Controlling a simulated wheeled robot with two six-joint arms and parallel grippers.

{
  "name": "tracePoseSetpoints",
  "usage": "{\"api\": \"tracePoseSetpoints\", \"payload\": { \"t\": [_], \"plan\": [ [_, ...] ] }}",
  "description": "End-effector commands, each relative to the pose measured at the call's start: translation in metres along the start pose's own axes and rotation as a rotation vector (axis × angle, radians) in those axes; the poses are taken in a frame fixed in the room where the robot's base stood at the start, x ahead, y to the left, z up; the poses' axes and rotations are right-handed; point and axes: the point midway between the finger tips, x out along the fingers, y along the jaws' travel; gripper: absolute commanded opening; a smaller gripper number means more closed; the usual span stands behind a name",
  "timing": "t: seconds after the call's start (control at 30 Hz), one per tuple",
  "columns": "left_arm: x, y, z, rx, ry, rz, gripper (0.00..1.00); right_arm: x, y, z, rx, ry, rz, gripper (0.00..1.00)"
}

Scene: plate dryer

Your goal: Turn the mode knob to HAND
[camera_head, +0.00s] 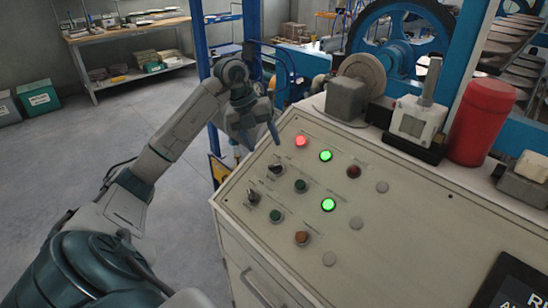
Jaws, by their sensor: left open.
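A sloped cream control panel (300,224) carries two dark selector knobs near its left edge. The upper knob (277,170) and the lower knob (254,196) stand one below the other. Their labels are too small to read, so I cannot tell which is the mode knob or where it points. My left gripper (261,138) hangs over the panel's upper left corner, above the upper knob in the picture. It is open and empty, apart from both knobs. My right gripper is not in view.
The panel has a lit red lamp (301,141), two lit green lamps (326,156) (328,205) and several buttons. A red cylinder (481,122) and a grey-white device (417,120) stand on top. Floor is clear at left.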

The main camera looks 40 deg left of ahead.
Motion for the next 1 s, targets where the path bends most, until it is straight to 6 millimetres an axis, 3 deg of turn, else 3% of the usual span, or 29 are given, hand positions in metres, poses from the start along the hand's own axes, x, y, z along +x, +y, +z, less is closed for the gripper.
{"api": "tracePoseSetpoints", "payload": {
  "t": [0.07,0.17,0.4,0.53,0.77,0.83,1.0],
  "plan": [
    [0.016,-0.001,-0.001,0.0,0.006,-0.001,0.58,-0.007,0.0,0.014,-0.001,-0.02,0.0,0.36],
    [0.035,-0.002,-0.001,0.0,0.006,-0.002,0.58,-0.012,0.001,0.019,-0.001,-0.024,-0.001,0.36],
    [0.066,-0.002,-0.001,0.002,0.003,-0.004,0.58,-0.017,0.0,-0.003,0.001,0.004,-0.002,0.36],
    [0.073,-0.001,-0.001,0.002,0.002,-0.003,0.58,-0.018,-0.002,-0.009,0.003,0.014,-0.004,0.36],
    [0.074,-0.001,-0.001,0.002,0.001,-0.003,0.58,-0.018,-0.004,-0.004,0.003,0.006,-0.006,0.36],
    [0.074,-0.001,-0.001,0.002,0.001,-0.003,0.5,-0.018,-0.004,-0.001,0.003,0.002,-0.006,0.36],
    [0.074,-0.001,-0.001,0.002,0.001,-0.003,0.17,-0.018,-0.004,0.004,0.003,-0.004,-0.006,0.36]
  ]
}}
